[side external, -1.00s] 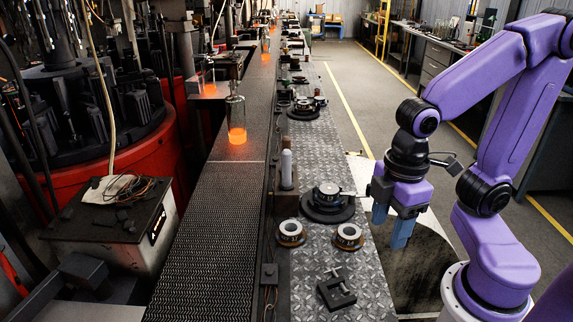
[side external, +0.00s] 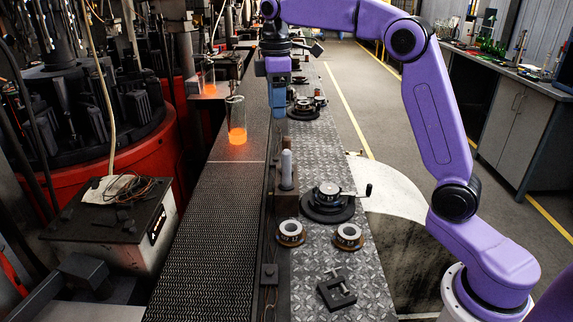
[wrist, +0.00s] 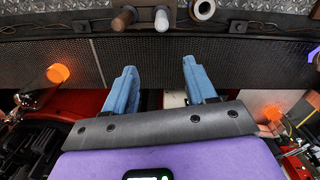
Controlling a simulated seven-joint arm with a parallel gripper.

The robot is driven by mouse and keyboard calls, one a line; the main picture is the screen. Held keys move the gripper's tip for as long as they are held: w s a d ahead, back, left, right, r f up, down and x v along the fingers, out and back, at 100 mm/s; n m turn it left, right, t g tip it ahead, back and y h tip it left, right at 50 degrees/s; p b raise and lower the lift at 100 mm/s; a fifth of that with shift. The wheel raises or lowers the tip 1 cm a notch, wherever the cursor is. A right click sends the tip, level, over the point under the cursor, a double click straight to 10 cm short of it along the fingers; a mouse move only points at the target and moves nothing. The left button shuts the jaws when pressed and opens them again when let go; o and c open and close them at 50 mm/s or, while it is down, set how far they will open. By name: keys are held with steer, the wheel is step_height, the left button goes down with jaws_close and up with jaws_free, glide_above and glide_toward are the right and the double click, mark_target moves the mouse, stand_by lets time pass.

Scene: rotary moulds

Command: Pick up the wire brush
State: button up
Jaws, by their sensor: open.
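I cannot make out a wire brush with certainty in either view. An upright grey-topped cylinder (side external: 286,166) stands in a dark block beside the conveyor, but I cannot tell whether it is a brush. My gripper (side external: 278,112) hangs over the conveyor's right edge, fingers down, beyond that cylinder in the side picture. In the wrist view my gripper (wrist: 159,66) has its two blue fingers spread apart with nothing between them. A brown-tipped rod (wrist: 124,18) and a grey-brown cylinder (wrist: 162,18) show at the top of the wrist view, beyond the fingers.
A glowing glass piece (side external: 237,121) stands on the conveyor (side external: 205,245) left of my gripper. A round mould with a crank (side external: 327,200), two ring moulds (side external: 291,233) (side external: 348,236) and a dark clamp (side external: 336,289) sit on the patterned metal plate (side external: 305,265).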

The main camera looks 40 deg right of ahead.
steer(key=w+d+r, duration=0.1)
steer(key=w+d, duration=0.3)
steer(key=d, duration=0.2)
step_height(320, 180, down, 12)
steer(key=shift+s, duration=0.15)
steer(key=shift+s+d+f, duration=0.1)
steer(key=shift+d+f, duration=0.05)
steer(key=shift+f, duration=1.15)
steer(key=shift+d+f, duration=0.15)
steer(key=shift+f, duration=1.15)
steer(key=shift+c, duration=0.3)
jaws_close()
